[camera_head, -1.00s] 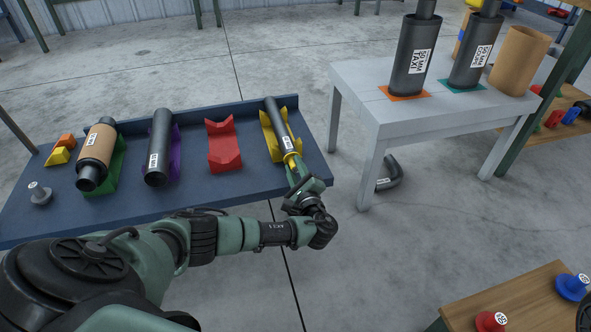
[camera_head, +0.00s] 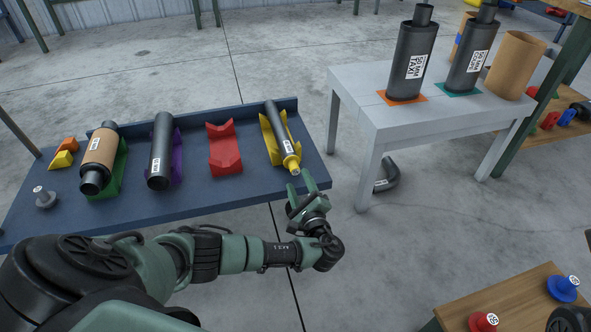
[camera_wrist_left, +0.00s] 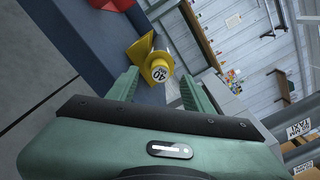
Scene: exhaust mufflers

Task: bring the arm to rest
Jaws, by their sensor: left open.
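My left arm reaches in from the lower left in the head view. Its left gripper (camera_head: 306,192) is open and empty, just off the front right edge of the blue bench (camera_head: 225,195). A slim black pipe (camera_head: 280,124) lies in a yellow cradle (camera_head: 267,138), with a yellow plug (camera_head: 291,163) at its near end. The gripper is a short way in front of the plug and apart from it. In the left wrist view the plug's round, labelled end (camera_wrist_left: 158,73) shows beyond and between the two green fingers. My right gripper is not seen.
The bench also holds a red empty cradle (camera_head: 224,148), a black muffler (camera_head: 160,150) and a tan-wrapped muffler (camera_head: 99,158). A grey table (camera_head: 365,115) with upright mufflers stands to the right. Open floor lies between it and the wooden table (camera_head: 500,307).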

